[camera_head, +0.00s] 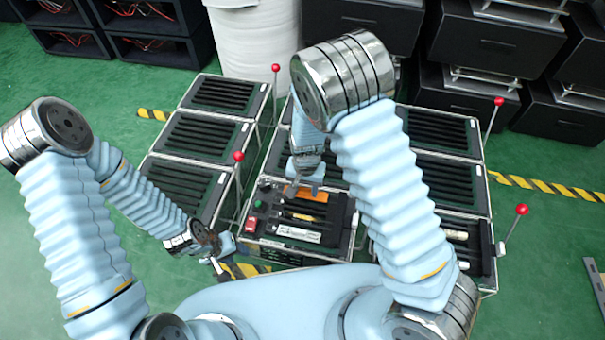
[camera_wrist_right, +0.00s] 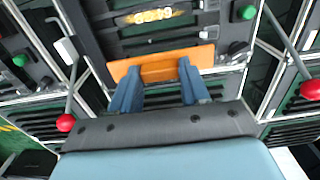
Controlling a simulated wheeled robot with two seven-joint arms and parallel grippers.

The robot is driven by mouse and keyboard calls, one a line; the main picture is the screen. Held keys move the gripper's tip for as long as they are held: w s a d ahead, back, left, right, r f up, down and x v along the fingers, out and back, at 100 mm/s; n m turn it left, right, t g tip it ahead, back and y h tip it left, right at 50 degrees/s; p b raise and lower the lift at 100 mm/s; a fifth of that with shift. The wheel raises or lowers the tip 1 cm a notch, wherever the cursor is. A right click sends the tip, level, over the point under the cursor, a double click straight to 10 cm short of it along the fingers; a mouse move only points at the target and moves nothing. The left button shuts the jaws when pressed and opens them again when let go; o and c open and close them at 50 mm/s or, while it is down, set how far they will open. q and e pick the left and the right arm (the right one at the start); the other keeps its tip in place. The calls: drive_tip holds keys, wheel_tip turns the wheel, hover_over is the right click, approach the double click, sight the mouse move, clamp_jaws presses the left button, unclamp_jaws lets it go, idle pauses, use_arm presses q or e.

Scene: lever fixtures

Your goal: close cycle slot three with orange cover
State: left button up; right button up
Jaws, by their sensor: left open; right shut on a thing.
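The orange cover (camera_head: 305,194) lies across the slots of the front middle fixture (camera_head: 322,258) in the head view. It also shows as a flat orange strip (camera_wrist_right: 160,64) in the right wrist view. My right gripper (camera_head: 306,184) is shut on the orange cover, with its two blue fingers (camera_wrist_right: 156,75) against the strip's near edge. Whether the cover is seated in a slot or just above it, I cannot tell. My left gripper (camera_head: 219,254) is open and empty, low at the left of the front middle fixture. The slot numbers are not readable.
Red-knobbed levers stand beside the fixtures, at left (camera_head: 239,157), at back (camera_head: 276,68) and at right (camera_head: 522,210). Slotted fixtures (camera_head: 206,134) lie to the left. A white drum (camera_head: 250,40) and black boxes stand behind.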

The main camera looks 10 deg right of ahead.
sight(306, 190)
drive_tip(key=shift+r, duration=0.1)
wheel_tip(306, 190, down, 4)
drive_tip(key=b, duration=0.3)
drive_tip(key=shift+f+b, duration=0.6)
drive_tip(key=shift+f, duration=0.35)
drive_tip(key=shift+p, duration=0.35)
idle(0.9)
drive_tip(key=shift+f+b, duration=0.95)
drive_tip(key=shift+f, duration=0.25)
drive_tip(key=o, duration=1.1)
drive_tip(key=shift+r, duration=0.1)
